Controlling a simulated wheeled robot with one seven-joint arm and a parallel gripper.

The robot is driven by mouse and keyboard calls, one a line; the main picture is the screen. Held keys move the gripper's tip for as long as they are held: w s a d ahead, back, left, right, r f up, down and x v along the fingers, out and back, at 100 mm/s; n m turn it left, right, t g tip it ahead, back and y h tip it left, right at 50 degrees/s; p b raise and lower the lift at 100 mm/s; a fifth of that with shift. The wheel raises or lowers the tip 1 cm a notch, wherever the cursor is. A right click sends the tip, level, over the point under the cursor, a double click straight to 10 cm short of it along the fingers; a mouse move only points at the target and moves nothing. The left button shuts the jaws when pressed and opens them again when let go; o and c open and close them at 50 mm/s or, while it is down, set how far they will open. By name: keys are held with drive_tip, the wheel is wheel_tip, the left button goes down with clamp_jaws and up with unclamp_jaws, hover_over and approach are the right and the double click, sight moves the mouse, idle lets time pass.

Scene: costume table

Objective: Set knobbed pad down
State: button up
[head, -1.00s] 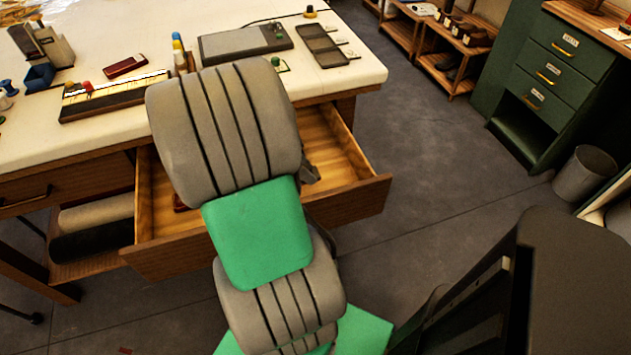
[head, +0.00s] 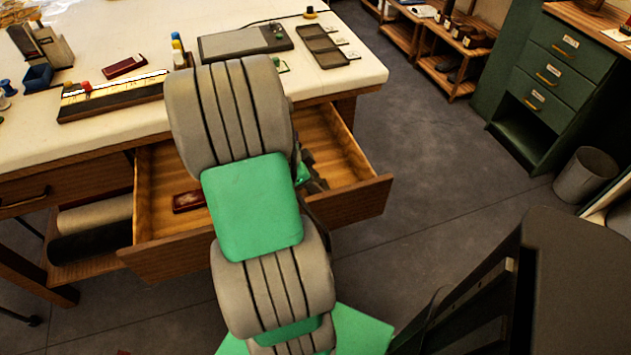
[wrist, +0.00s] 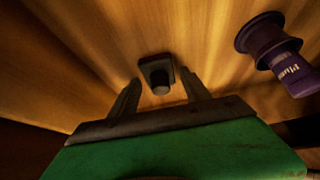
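The knobbed pad (wrist: 157,67) is a small dark block with a round knob, seen in the wrist view against the wooden drawer floor. It sits between and just beyond the fingertips of my gripper (wrist: 160,84). The two fingers are spread, with a narrow gap showing on either side of the pad. In the head view my arm hides the pad, and my gripper (head: 318,182) shows only partly, low inside the open drawer (head: 345,150).
A purple spool labelled "Plum" (wrist: 275,48) lies right of the pad in the wrist view. A dark red case (head: 188,201) lies in the drawer's left part. The cream tabletop (head: 345,75) above holds several items. Open floor (head: 440,170) lies to the right.

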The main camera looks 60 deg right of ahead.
drive_tip(key=shift+o, duration=0.5)
drive_tip(key=shift+w+r, duration=0.15)
drive_tip(key=shift+r, duration=0.3)
drive_tip(key=p+v, duration=0.1)
drive_tip(key=v, duration=1)
drive_tip(key=shift+a+r, duration=0.15)
drive_tip(key=shift+a, duration=0.05)
